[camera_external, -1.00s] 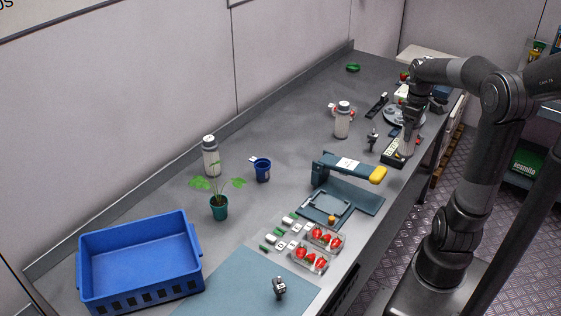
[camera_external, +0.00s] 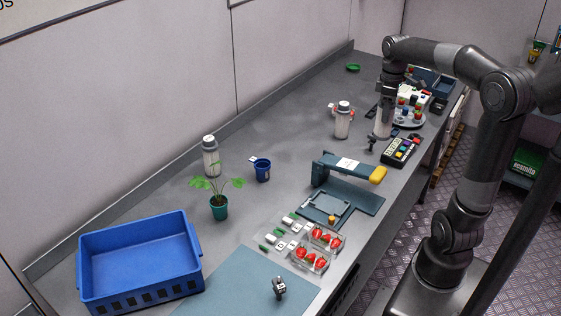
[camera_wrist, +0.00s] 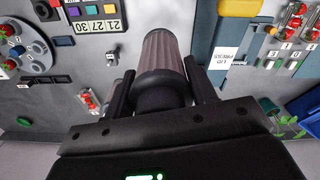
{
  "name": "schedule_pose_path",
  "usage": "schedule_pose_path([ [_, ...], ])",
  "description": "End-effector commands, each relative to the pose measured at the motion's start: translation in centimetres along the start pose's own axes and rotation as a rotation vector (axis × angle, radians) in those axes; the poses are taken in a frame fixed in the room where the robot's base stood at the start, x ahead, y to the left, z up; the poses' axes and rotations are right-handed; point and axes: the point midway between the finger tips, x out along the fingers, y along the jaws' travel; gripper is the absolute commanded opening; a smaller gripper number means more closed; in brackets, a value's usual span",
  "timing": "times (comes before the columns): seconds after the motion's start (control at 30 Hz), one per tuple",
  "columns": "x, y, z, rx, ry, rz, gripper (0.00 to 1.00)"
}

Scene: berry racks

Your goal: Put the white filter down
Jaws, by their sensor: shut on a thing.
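My gripper (camera_external: 384,108) is over the far right part of the counter, pointing down, and is shut on the white filter (camera_external: 381,128). The filter is a pale upright cylinder hanging below the fingers. In the wrist view, the filter (camera_wrist: 163,50) looks greyish and ribbed with a dark end, between the two black fingers of my gripper (camera_wrist: 161,90). I cannot tell whether its lower end touches the grey counter (camera_external: 290,130).
A keypad device (camera_external: 402,150) is right of the filter, and a round carousel (camera_external: 409,123) is behind it. A white bottle (camera_external: 342,122) stands to the left. A lid press (camera_external: 345,168) is nearer the camera. Bare counter lies left of the bottle.

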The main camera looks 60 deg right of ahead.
Motion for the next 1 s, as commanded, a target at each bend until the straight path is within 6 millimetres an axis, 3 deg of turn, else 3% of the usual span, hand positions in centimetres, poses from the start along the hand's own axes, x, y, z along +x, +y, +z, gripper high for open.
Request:
schedule_pose_path([
  [0.1, -0.1, -1.9, -3.7, -0.096, -0.001, 0.000, 0.28],
  [0.47, -0.5, -9.8, -13.1, -0.361, -0.002, 0.002, 0.28],
  [0.7, -0.5, -16.8, -18.2, -0.536, -0.001, 0.003, 0.28],
  [1.0, -0.4, -27.4, -22.7, -0.754, 0.000, 0.003, 0.28],
])
